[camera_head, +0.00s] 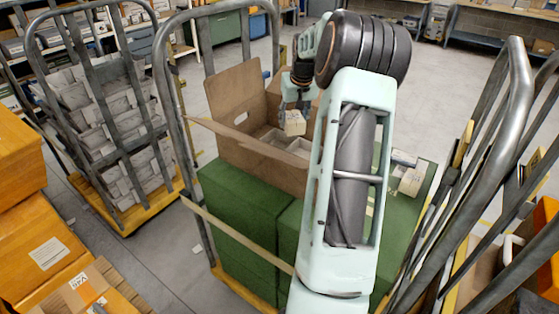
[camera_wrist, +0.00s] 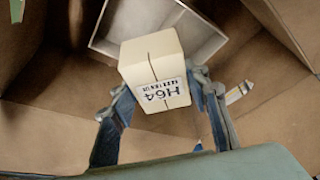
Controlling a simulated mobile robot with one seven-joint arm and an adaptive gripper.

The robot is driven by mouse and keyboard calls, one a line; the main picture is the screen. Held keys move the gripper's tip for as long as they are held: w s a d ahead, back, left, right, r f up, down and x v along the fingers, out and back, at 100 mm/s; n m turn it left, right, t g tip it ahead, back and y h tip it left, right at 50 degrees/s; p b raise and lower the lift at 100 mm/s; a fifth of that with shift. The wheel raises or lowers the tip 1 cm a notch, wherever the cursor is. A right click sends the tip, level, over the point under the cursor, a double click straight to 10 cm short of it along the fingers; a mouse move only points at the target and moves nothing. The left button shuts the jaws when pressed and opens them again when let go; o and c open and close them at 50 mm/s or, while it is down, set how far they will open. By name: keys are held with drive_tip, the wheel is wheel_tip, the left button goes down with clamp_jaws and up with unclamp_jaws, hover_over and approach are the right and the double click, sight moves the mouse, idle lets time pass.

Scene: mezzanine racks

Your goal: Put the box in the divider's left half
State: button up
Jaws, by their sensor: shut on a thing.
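The box (camera_head: 294,123) is small and cream. In the wrist view the box (camera_wrist: 152,62) shows a printed "H64" label. My gripper (camera_head: 291,108) is shut on it; in the wrist view its two fingers (camera_wrist: 165,88) press the box from both sides. The divider (camera_head: 284,145) is a pale, open tray with compartments inside a large brown carton. In the wrist view part of the divider (camera_wrist: 217,48) shows beyond the box, which overlaps its near edge. The box appears to be above the divider; the height gap cannot be told. My arm hides the right side of the carton.
The open carton (camera_head: 232,125) has raised flaps around the divider and stands on green crates (camera_head: 240,225). Metal cage rails (camera_head: 165,75) rise on the left, with more on the right (camera_head: 480,160).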

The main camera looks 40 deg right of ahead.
drive_tip(key=shift+s+d+f+m, duration=0.15)
drive_tip(key=shift+s+d+f, duration=0.25)
drive_tip(key=shift+d+f, duration=0.2)
drive_tip(key=shift+s+d+f+m, duration=0.15)
drive_tip(key=shift+s+d+f, duration=0.3)
drive_tip(key=shift+d, duration=0.15)
drive_tip(key=shift+d+f+p, duration=0.15)
drive_tip(key=shift+f+p, duration=0.25)
drive_tip(key=shift+f, duration=4.45)
drive_tip(key=shift+f+b, duration=0.5)
drive_tip(key=shift+f, duration=0.1)
drive_tip(key=o, duration=1.3)
drive_tip(key=v, duration=1.3)
drive_tip(key=shift+w+r, duration=0.15)
